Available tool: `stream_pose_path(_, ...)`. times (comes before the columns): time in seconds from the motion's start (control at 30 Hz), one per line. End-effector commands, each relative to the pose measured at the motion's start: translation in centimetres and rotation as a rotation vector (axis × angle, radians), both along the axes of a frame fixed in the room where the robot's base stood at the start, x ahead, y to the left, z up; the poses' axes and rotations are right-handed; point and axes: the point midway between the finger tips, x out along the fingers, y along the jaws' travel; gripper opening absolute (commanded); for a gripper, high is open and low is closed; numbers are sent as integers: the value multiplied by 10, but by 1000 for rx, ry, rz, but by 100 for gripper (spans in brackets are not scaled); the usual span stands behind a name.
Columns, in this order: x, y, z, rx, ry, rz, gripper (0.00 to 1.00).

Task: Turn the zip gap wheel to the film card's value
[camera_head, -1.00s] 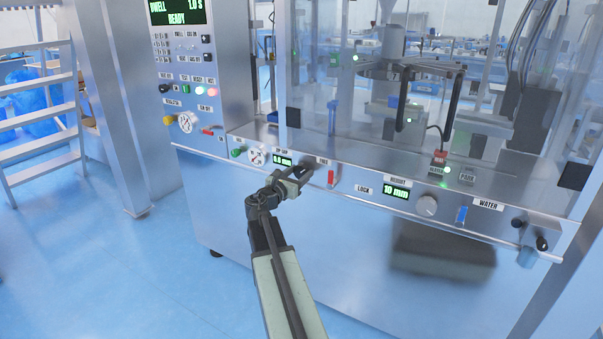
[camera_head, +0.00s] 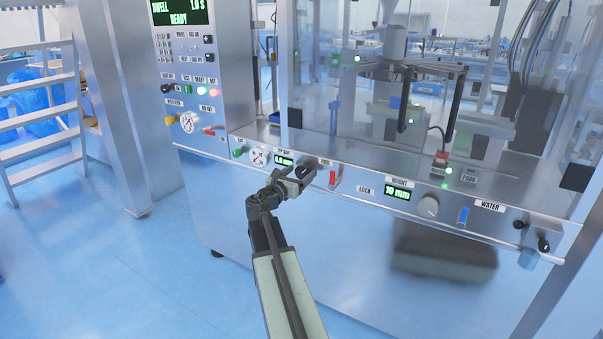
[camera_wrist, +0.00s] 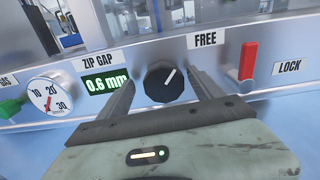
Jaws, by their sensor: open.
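The zip gap display (camera_wrist: 107,83) left of the wheel reads 0.6 mm in green. In the head view my gripper (camera_head: 303,176) is at the front panel, just right of the zip gap display (camera_head: 284,161). I cannot make out a film card in either view.
A round gauge (camera_wrist: 49,98) and a green handle (camera_wrist: 12,107) are to the left. In the head view, the height display (camera_head: 397,192) reads 10 mm, with a grey knob (camera_head: 428,207) beside it.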

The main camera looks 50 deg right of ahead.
Motion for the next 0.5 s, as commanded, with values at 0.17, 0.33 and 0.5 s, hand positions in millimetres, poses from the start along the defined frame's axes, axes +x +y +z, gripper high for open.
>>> stream_pose_path(0.17, -3, 8, 0, 1, -1, -1, 76)
stream_pose_path(0.33, -11, 41, 0, 0, 0, 2, 76)
stream_pose_path(0.5, -15, 68, 0, 0, 0, 2, 76)
